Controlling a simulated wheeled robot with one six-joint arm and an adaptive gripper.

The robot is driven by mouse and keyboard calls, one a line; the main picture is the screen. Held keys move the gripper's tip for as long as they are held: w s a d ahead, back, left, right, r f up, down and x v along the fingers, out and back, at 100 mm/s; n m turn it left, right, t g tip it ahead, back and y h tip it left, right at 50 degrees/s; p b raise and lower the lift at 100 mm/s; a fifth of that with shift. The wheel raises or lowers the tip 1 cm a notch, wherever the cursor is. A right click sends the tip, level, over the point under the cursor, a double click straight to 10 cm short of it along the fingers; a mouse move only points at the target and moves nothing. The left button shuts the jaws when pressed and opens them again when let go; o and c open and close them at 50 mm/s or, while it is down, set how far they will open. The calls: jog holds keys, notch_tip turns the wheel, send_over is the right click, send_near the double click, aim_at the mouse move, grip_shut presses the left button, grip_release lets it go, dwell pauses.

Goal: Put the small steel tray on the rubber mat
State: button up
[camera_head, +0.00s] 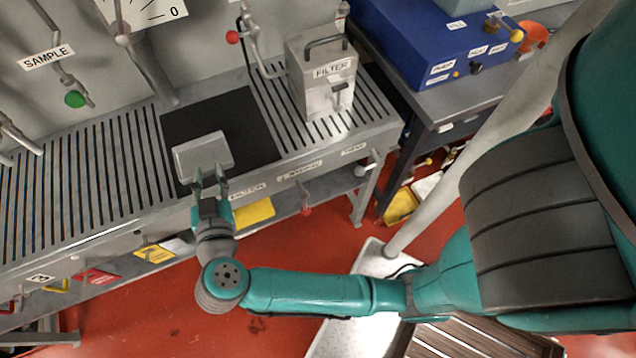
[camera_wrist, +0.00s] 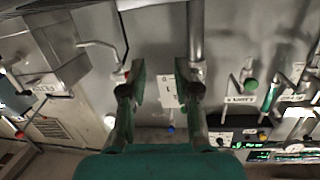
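The small steel tray (camera_head: 203,156) is a pale grey rectangular piece at the left part of the black rubber mat (camera_head: 250,120). Mat shows behind it and to its right. I cannot tell whether its whole underside touches the mat. My gripper (camera_head: 209,178) is at the tray's near edge, fingers pointing toward the wall. A pale edge at the top of that view may be the tray. The fingertips' contact with the tray is unclear.
A steel filter box (camera_head: 323,80) stands right of the mat on the slatted bench (camera_head: 80,185). A vertical pipe (camera_head: 150,60) rises behind the mat. A valve with a red knob (camera_head: 232,37) is on the wall. A blue box (camera_head: 435,45) sits farther right.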

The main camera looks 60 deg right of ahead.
jog(key=s+d+r+n+t, duration=0.1)
jog(key=s+d+r+t, duration=0.25)
jog(key=s, duration=0.35)
jog(key=s+d+r+n+t, duration=0.1)
jog(key=s+d+r+t, duration=0.15)
jog(key=s+t, duration=0.35)
jog(key=s+a+f+n+g+y, duration=0.2)
jog(key=s+f+n+g+y, duration=0.1)
jog(key=s, duration=0.6)
jog(key=s+a+f+n+g+y, duration=0.3)
jog(key=s+f+n+y, duration=0.1)
jog(key=s+f+y, duration=0.3)
jog(key=s+y, duration=0.1)
jog(key=s, duration=0.1)
jog(key=shift+s+a+f+n+g, duration=0.15)
jog(key=shift+s+f+n+g, duration=0.05)
jog(key=shift+s+n+g, duration=0.2)
